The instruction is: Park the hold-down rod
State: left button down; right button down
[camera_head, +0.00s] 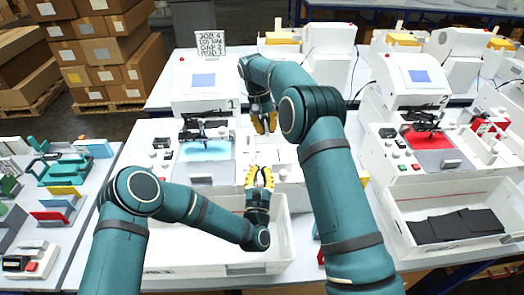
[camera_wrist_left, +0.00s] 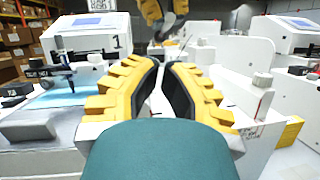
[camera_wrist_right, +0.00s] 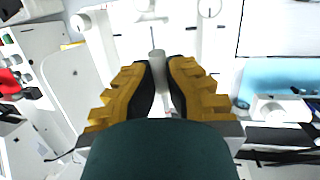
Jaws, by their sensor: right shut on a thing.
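My right gripper (camera_head: 264,123) is above the white deck right of plotter 1 (camera_head: 205,100). In the right wrist view its fingers (camera_wrist_right: 163,85) are shut on a short grey cylinder with a thinner tip (camera_wrist_right: 156,64), which appears to be the hold-down rod. In the left wrist view a grey piece hangs under the right gripper (camera_wrist_left: 163,18). The rod's far end and any contact with the deck are not clear. My left gripper (camera_head: 259,176) is lower and nearer, over the white tray (camera_head: 170,268). Its fingers (camera_wrist_left: 163,80) are apart with nothing between them.
Plotter 1 holds a blue sheet (camera_head: 206,151) under its pen carriage. Plotter 2 (camera_head: 412,90) stands to the right with a red sheet (camera_head: 430,139) and a tray of black sheets (camera_head: 455,226). A sign (camera_head: 211,42) stands behind. A side table (camera_head: 60,190) with tools is at left.

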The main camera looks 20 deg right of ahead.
pick_arm(q)
jog(key=x, duration=0.9)
jog(key=shift+w+d, duration=0.2)
jog(key=shift+w, duration=0.1)
pick_arm(e)
jog(key=shift+d, duration=0.1)
pick_arm(q)
jog(key=shift+r, duration=0.2)
jog(key=shift+w+d+r+g, duration=0.1)
jog(key=shift+w+r+g, duration=0.05)
jog(key=shift+r, duration=0.35)
jog(key=shift+w+r+g, duration=0.1)
jog(key=shift+r+g, duration=0.05)
jog(key=shift+r, duration=0.35)
pick_arm(e)
jog(key=shift+f, duration=0.1)
jog(key=c, duration=1.2)
grip_release()
jog(key=shift+c, duration=0.2)
pick_arm(q)
jog(key=shift+d+r, duration=0.1)
jog(key=shift+d, duration=0.05)
pick_arm(e)
jog(key=shift+f, duration=0.1)
jog(key=shift+a, duration=0.2)
